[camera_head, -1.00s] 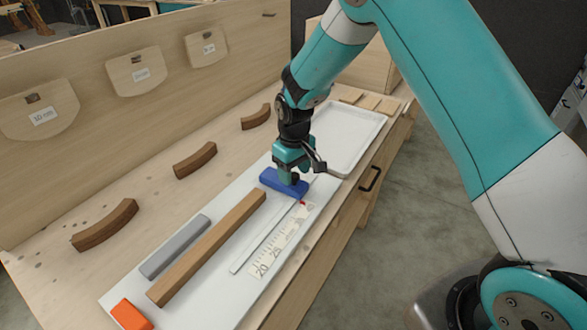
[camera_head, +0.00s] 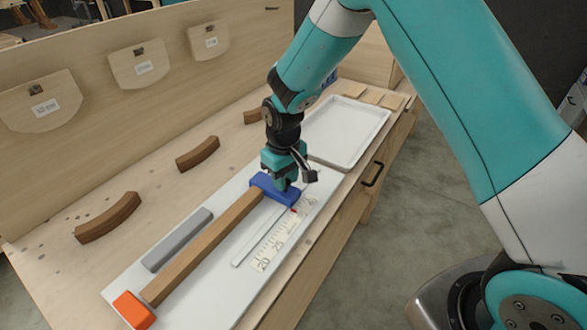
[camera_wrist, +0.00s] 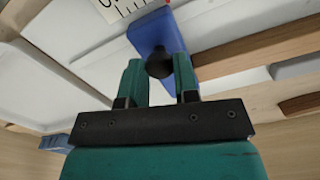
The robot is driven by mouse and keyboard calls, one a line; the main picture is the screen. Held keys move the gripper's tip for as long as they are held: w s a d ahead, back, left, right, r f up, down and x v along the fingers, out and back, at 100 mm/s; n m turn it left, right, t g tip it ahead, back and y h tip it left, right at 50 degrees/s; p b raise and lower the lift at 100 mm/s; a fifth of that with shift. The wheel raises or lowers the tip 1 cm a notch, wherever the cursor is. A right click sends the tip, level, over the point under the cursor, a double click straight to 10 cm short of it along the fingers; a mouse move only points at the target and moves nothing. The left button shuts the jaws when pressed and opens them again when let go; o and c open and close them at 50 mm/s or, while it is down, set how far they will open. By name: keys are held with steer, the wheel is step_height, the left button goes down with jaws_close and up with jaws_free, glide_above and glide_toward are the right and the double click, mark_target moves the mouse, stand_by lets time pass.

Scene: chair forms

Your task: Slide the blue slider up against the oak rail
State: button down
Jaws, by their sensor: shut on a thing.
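The blue slider (camera_head: 285,195) lies across the far end of the oak rail (camera_head: 205,246) on the white board (camera_head: 225,290). The two look to be touching in the head view. The rail's near end meets the orange block (camera_head: 134,311). My gripper (camera_head: 284,184) points down over the slider. In the wrist view, my gripper (camera_wrist: 160,75) has its fingers on either side of the black knob (camera_wrist: 159,65) on the blue slider (camera_wrist: 148,33). The oak rail (camera_wrist: 245,50) runs right from the slider there. The exact contact face is partly hidden by a finger.
A grey bar (camera_head: 177,241) lies beside the rail. A printed scale (camera_head: 275,246) with a red mark is on the board's right side. An empty white tray (camera_head: 347,130) stands beyond the board. Curved brown blocks (camera_head: 108,218) lie to the left.

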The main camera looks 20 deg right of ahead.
steer(key=shift+s+a, duration=0.2)
steer(key=shift+a, duration=0.15)
steer(key=c, duration=0.9)
jaws_free()
steer(key=shift+o, duration=0.2)
steer(key=shift+r, duration=0.1)
step_height(320, 180, up, 17)
steer(key=b, duration=0.2)
steer(key=shift+r+b, duration=0.15)
steer(key=shift+b, duration=0.15)
